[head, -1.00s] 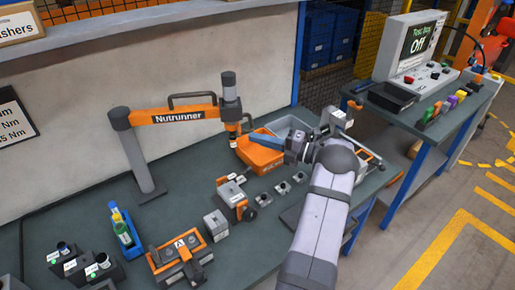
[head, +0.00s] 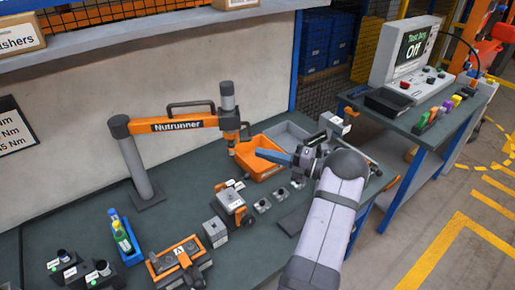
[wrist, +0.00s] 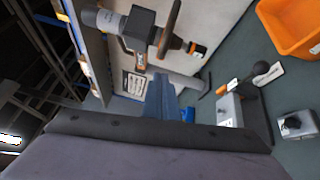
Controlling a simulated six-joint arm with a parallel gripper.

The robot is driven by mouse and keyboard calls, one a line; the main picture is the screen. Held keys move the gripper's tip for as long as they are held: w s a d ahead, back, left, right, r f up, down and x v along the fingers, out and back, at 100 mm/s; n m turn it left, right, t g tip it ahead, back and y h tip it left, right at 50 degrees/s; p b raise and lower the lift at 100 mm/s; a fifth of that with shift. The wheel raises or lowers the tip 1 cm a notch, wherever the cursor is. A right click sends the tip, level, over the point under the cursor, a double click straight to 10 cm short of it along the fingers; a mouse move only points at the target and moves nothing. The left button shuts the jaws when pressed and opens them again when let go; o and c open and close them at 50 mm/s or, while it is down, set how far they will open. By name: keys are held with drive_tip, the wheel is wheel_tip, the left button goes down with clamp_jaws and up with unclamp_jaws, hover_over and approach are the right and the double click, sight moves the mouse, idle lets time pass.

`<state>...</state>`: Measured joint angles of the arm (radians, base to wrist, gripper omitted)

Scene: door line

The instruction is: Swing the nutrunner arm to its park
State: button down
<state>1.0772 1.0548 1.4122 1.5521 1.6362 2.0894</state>
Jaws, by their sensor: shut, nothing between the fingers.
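The nutrunner arm (head: 172,125) has an orange boom on a grey post at the back left of the bench. Its dark spindle head (head: 229,118) hangs at the boom's right end, by an orange bin, and a black handle loop (head: 190,105) rises from the boom. In the wrist view the spindle head (wrist: 135,22) shows at the top, beyond my fingers. My gripper (head: 262,153) has its blue fingers shut and empty, pointing left over the orange bin. It is right of the spindle head and apart from it. No marked park is clear to me.
The orange bin (head: 257,170) and a grey bin (head: 290,133) stand behind my gripper. A clamp fixture (head: 232,203), a grey block (head: 215,231), an orange fixture (head: 180,262) and a blue bottle tray (head: 124,240) occupy the front. Bare bench lies around the post.

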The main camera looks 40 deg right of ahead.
drive_tip(key=s+d+b, duration=0.3)
drive_tip(key=s+d, duration=0.2)
drive_tip(key=d, duration=0.1)
drive_tip(key=shift+d+f, duration=0.2)
drive_tip(key=shift+f, duration=0.15)
idle(0.5)
